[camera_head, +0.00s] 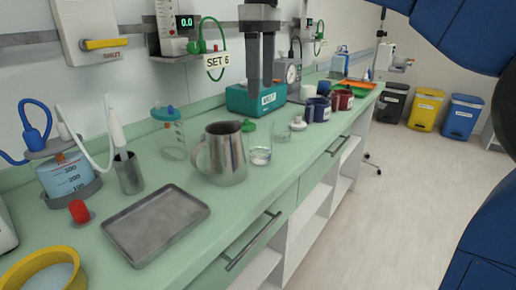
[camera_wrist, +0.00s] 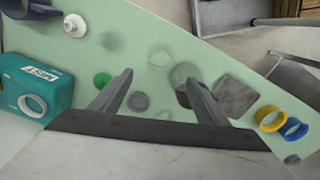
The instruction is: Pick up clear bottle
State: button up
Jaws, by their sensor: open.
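A clear, see-through bottle-like vessel (camera_head: 172,140) with a teal top stands near the wall, left of the steel jug (camera_head: 226,155). A second clear vessel (camera_head: 261,155) stands just right of the jug, and a low clear one (camera_head: 283,132) behind it. I cannot tell for sure which is the clear bottle. My gripper (camera_head: 260,85) points down above the counter, in front of the teal device (camera_head: 242,100). In the wrist view my gripper (camera_wrist: 157,79) has its fingers apart with nothing held. Clear round shapes (camera_wrist: 160,58) show near the fingertips, blurred.
A grey tray (camera_head: 150,222), a yellow ring (camera_head: 30,272), a red-topped item (camera_head: 79,211) and a steel cup (camera_head: 129,172) lie left along the green counter. Blue mugs (camera_head: 317,108) and a red mug (camera_head: 343,99) stand farther back. Supply tubes hang from the wall.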

aim_at(261, 134)
notch_tip(261, 134, down, 14)
jog(key=shift+f, duration=0.1)
dwell(0.6)
jog(key=shift+c, duration=0.5)
jog(key=c, duration=1.2)
jog(key=shift+o, duration=0.4)
jog(key=shift+r, duration=0.25)
